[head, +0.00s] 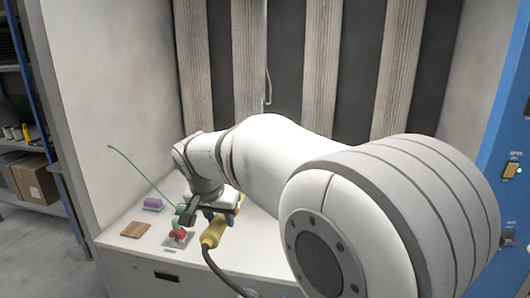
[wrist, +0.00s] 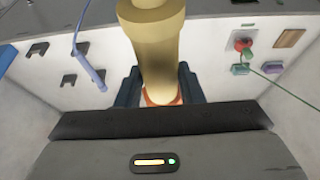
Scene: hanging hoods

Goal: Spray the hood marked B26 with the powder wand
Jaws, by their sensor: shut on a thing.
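The yellow powder wand (head: 214,233) is in my gripper (head: 217,211) above the front of the white bench, with a dark hose trailing from its lower end. In the wrist view the wand (wrist: 158,45) stands between the two dark fingers of my gripper (wrist: 160,88), which are shut on it. An orange-red part shows at its near end. The wand's nozzle cannot be made out. No hood and no B26 mark can be seen in either view; my arm covers much of the booth in the head view.
On the bench (head: 115,240) are a wooden block (head: 135,229), a purple block (head: 153,203) and a red-and-green item (head: 178,231). A thin green line rises leftward. A bare hanging rod (head: 267,75) is before the slatted back wall. A blue panel (head: 512,150) stands right.

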